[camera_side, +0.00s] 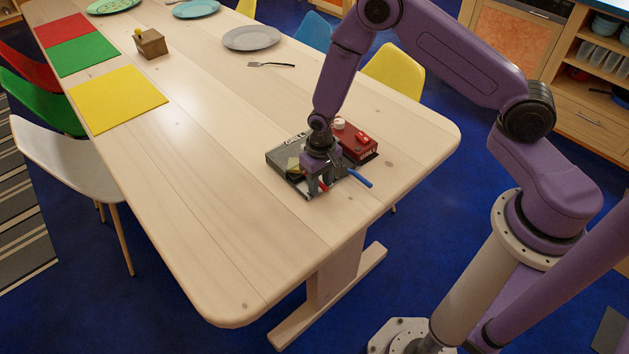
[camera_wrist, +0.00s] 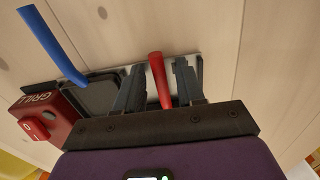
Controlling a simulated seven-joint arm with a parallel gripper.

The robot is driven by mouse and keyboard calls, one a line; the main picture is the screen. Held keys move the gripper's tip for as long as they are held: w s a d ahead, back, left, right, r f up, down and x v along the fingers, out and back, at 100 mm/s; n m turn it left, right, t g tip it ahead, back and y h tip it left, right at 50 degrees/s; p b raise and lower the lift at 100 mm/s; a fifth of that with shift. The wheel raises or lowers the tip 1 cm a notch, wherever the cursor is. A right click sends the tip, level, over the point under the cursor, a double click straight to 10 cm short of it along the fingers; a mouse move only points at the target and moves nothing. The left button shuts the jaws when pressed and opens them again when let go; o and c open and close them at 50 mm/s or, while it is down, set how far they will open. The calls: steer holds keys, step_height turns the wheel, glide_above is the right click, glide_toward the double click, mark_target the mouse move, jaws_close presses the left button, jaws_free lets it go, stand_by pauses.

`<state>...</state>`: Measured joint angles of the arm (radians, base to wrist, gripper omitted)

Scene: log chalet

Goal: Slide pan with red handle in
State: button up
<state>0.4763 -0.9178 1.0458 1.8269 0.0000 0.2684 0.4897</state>
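The red handle (camera_wrist: 157,78) of a pan lies between the two fingers of my gripper (camera_wrist: 159,70) in the wrist view, with a visible gap on each side. My gripper is open around it and low at the grill's front edge, where it also shows in the side view (camera_side: 319,187). The red-handled pan's body is hidden behind my gripper. The grill (camera_side: 284,154) lies on the table and has a red control box (camera_side: 357,143). A second pan with a blue handle (camera_side: 360,178) sits beside it; its dark tray (camera_wrist: 98,94) shows in the wrist view.
The wooden table (camera_side: 215,170) is clear around the grill's left and front.

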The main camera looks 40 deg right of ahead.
steer(key=shift+r, duration=2.95)
steer(key=shift+s+a+r, duration=0.15)
steer(key=shift+s+r, duration=0.05)
steer(key=shift+r, duration=0.15)
steer(key=s+a+r+n, duration=0.3)
steer(key=s+r+n, duration=0.3)
steer(key=s+r, duration=0.7)
steer(key=s+d+r+n, duration=0.3)
steer(key=s+r, duration=0.1)
steer(key=s, duration=0.3)
steer(key=s+d+r+n, duration=0.4)
steer(key=s, duration=0.4)
steer(key=shift+d+r, duration=0.15)
